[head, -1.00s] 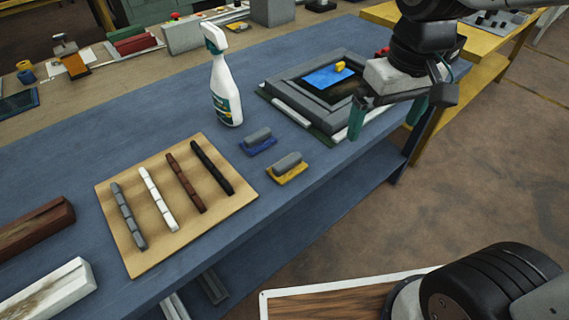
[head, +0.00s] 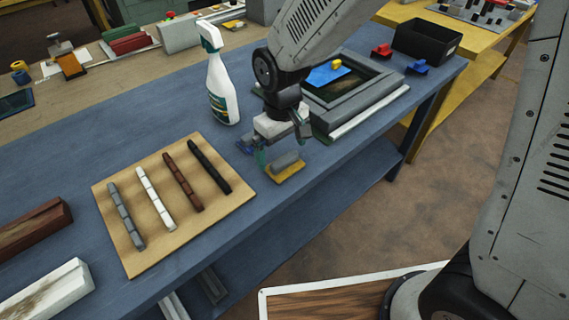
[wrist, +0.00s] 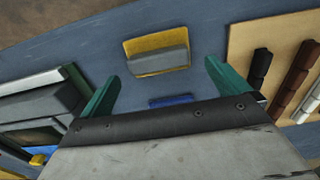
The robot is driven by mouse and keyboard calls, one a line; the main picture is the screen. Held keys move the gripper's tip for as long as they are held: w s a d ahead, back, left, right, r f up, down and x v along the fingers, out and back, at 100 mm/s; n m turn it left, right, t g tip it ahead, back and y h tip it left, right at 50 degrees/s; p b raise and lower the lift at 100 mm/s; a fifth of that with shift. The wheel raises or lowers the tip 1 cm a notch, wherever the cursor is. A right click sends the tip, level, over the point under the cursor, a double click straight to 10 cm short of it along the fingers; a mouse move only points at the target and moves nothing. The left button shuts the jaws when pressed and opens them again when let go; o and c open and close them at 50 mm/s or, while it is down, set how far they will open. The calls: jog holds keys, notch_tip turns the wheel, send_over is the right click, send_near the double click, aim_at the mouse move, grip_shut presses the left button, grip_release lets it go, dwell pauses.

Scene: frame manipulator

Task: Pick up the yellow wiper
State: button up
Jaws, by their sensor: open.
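The yellow wiper (head: 285,169) lies on the blue table near its front edge, a yellow base with a grey grip on top. In the wrist view the yellow wiper (wrist: 157,54) lies ahead of and between the two green fingers, apart from both. My gripper (head: 282,147) is open and empty, above the table just behind the yellow wiper. Its fingers also show in the wrist view (wrist: 163,84). A blue wiper (wrist: 170,101) shows partly below it in the wrist view; in the head view it is mostly hidden behind my gripper.
A wooden board (head: 133,193) with several coloured bars lies to the left. A white spray bottle (head: 219,88) stands behind my gripper. A grey frame (head: 372,98) with a blue cloth lies to the right. A black bin (head: 427,40) stands at the far right.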

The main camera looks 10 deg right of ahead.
aim_at(282, 157)
notch_tip(282, 157, down, 4)
jog(key=shift+r, duration=0.25)
jog(key=shift+c, duration=0.3)
jog(key=c, duration=0.8)
jog(key=shift+c, duration=0.2)
jog(key=shift+r, duration=0.1)
